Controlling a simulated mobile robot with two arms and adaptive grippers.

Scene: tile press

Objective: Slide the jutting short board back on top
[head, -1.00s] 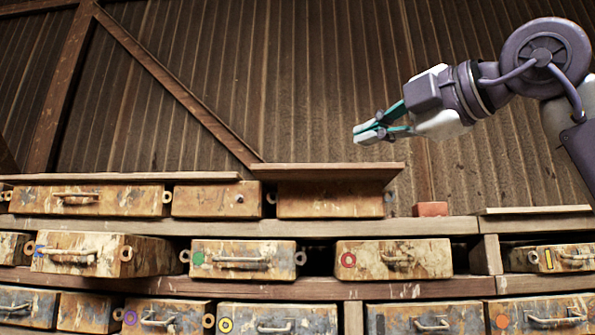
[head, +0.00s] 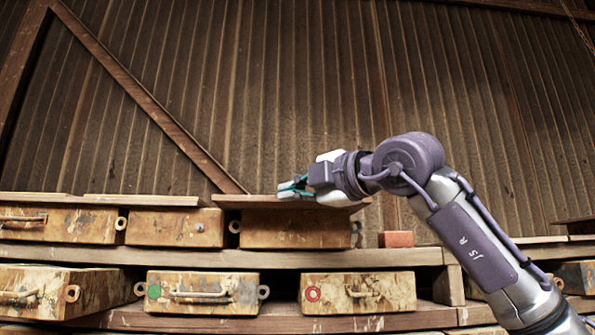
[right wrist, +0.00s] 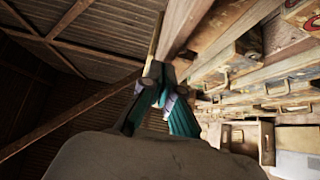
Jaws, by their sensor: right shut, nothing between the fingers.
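The short board (head: 245,202) lies on top of a rusty mould box (head: 294,229) on the upper shelf. Its front edge juts out toward me past the box's face. My right gripper (head: 288,189) is shut and empty, just above or at the board's front edge in the head view; whether it touches cannot be told. In the right wrist view the closed fingertips (right wrist: 157,78) are close beside a plank's edge (right wrist: 180,25), which looks like this board. My left gripper is not in view.
A longer board (head: 140,200) lies to the left over neighbouring boxes. A red brick (head: 396,239) stands on the shelf (head: 330,258) to the right. More boxes fill the row below. A corrugated wall (head: 270,90) stands behind; the space above the boards is clear.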

